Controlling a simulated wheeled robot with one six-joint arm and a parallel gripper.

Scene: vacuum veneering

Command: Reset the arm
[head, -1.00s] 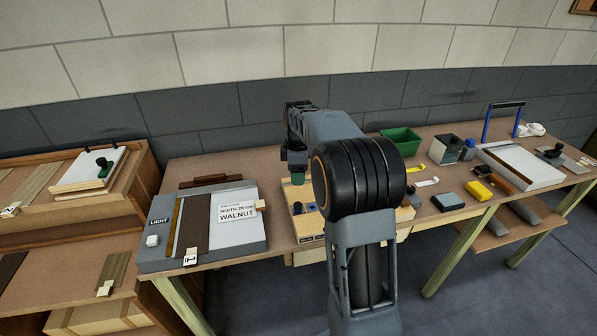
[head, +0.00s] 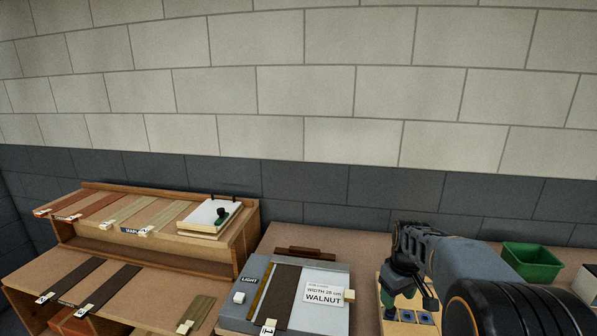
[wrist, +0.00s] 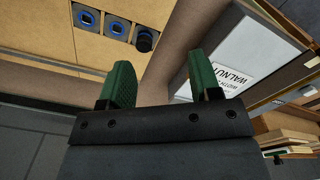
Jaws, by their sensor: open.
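My gripper (wrist: 158,80) shows in the wrist view with its two green fingers spread apart and nothing between them. In the head view my gripper (head: 387,297) hangs at the end of my arm, above the bench, between the light box and a wooden block with blue-ringed holes. My arm reaches in from the lower right of the head view, and its dark joint fills that corner.
The grey light box (head: 258,318) bears a dark veneer strip and a WALNUT card (head: 324,293). The blue-ringed block (head: 405,320) lies below my gripper. A green bin (head: 532,262) stands at right. A wooden rack (head: 120,262) with veneer strips stands at left.

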